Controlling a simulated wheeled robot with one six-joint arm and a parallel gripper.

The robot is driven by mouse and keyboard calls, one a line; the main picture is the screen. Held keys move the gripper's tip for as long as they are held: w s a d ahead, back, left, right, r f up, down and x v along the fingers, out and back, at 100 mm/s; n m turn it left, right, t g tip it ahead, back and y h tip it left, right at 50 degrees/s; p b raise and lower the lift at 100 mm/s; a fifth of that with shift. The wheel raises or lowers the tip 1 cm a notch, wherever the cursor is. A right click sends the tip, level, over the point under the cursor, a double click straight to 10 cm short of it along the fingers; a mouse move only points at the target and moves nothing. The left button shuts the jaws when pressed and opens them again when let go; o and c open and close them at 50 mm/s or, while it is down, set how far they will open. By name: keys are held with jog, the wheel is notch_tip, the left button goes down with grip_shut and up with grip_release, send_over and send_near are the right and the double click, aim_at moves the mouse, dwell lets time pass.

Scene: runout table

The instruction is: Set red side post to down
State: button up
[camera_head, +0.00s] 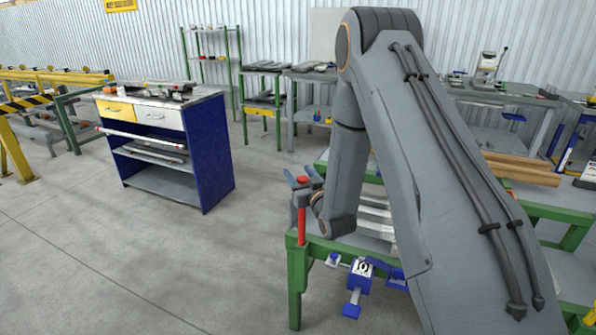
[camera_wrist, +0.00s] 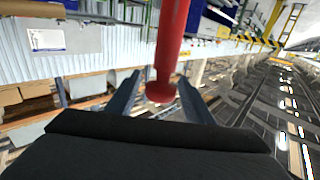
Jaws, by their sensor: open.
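The red side post (camera_head: 301,226) stands upright at the near left corner of the green-framed runout table (camera_head: 294,280). My gripper (camera_head: 301,184) is at the post's upper end. In the wrist view the red post (camera_wrist: 172,45) runs from the top edge to a rounded end between the two fingertips of my gripper (camera_wrist: 158,95). The fingers are apart, with a gap on both sides of the post. I cannot tell whether either finger touches it. My own arm hides much of the table.
A blue device with a white marked plate (camera_head: 361,268) hangs at the table's near side. A blue cabinet (camera_head: 212,155) with drawers stands at the left. Wooden beams (camera_head: 520,168) lie behind my arm. The floor between cabinet and table is clear.

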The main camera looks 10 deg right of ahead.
aim_at(302, 221)
jog(key=shift+w, duration=0.6)
grip_shut()
notch_tip(302, 221, down, 19)
jog(key=b, duration=1.1)
jog(key=shift+r+b, duration=0.1)
jog(key=shift+b, duration=0.2)
jog(key=shift+a+f+b, duration=0.1)
jog(key=shift+f+b, duration=0.2)
jog(key=shift+f, duration=0.35)
jog(key=shift+s+f, duration=0.1)
jog(key=shift+c, duration=0.6)
grip_release()
jog(key=shift+o, duration=0.6)
